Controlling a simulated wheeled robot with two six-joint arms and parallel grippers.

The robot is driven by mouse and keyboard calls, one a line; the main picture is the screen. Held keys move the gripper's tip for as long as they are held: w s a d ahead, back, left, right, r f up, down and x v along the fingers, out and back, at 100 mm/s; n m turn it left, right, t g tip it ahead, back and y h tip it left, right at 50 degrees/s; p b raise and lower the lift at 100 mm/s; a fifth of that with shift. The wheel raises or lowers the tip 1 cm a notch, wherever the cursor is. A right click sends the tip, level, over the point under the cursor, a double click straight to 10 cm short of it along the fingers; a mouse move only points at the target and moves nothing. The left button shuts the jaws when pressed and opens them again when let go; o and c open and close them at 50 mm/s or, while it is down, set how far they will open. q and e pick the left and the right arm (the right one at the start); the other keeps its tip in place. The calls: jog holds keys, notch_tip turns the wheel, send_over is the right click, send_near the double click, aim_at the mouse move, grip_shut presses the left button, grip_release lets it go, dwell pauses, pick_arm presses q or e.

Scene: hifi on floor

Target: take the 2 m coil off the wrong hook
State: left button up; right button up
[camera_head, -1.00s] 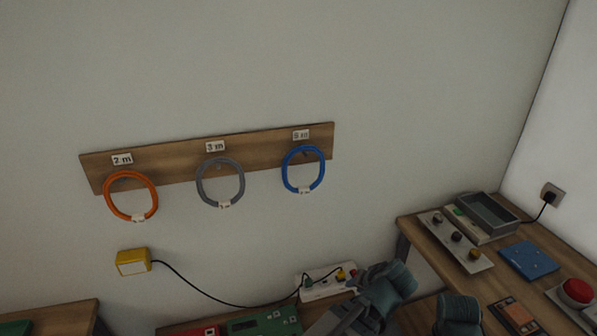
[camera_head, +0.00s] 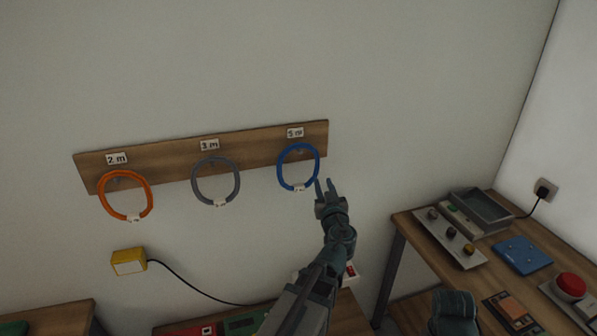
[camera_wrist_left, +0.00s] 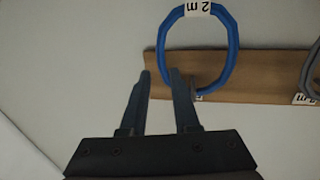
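The blue coil (camera_head: 281,166) hangs from the hook under the "5 m" label (camera_head: 295,132) on a wooden board (camera_head: 248,143). In the left wrist view, the blue coil (camera_wrist_left: 235,50) has a white tag (camera_wrist_left: 197,9) that appears upside down and seems to read 2 m. My left gripper (camera_head: 325,183) is open and empty, just right of and below the coil. In the left wrist view, its fingers (camera_wrist_left: 162,75) point up, one overlapping the coil's edge; contact cannot be told. An orange coil (camera_head: 101,198) hangs under "2 m" (camera_head: 116,159).
A grey coil (camera_head: 194,180) hangs under "3 m" (camera_head: 209,145), left of the blue one. A yellow box (camera_head: 128,262) with a black cable is on the wall below. A workbench (camera_head: 423,240) with devices stands at right. The wall above the board is clear.

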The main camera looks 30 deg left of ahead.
aim_at(318, 167)
pick_arm(q)
jog(key=x, duration=1.1)
jog(key=shift+s+a, duration=0.1)
jog(key=shift+s, duration=0.1)
grip_shut()
